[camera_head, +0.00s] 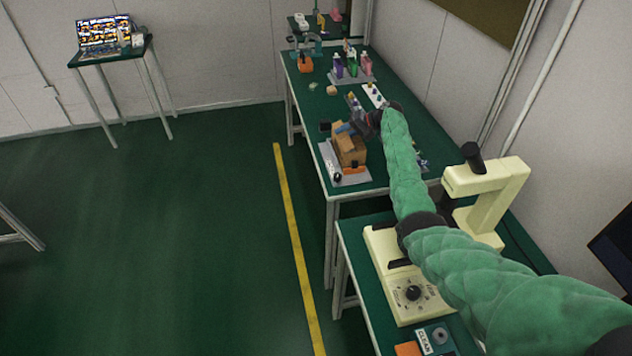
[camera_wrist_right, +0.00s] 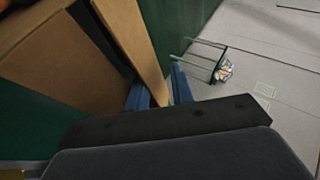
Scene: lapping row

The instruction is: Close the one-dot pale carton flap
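The brown cardboard carton (camera_head: 350,151) stands on a grey tray (camera_head: 353,181) near the front left of the long green table. In the right wrist view a flap (camera_wrist_right: 134,45) stands up from the carton, and its lower end overlaps the blue fingers. No dot marks are legible, so I cannot tell which flap this is. My right gripper (camera_head: 345,128) is at the carton's top. Its blue fingers (camera_wrist_right: 158,96) show on both sides of the flap. I cannot tell whether they grip it or only touch it. My left gripper is not in view.
A cream machine (camera_head: 487,190) stands on the nearer table under my right arm. An orange block (camera_head: 354,169) and a small dark-and-white item (camera_head: 337,177) lie on the tray. Bottles (camera_head: 352,67) stand farther back.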

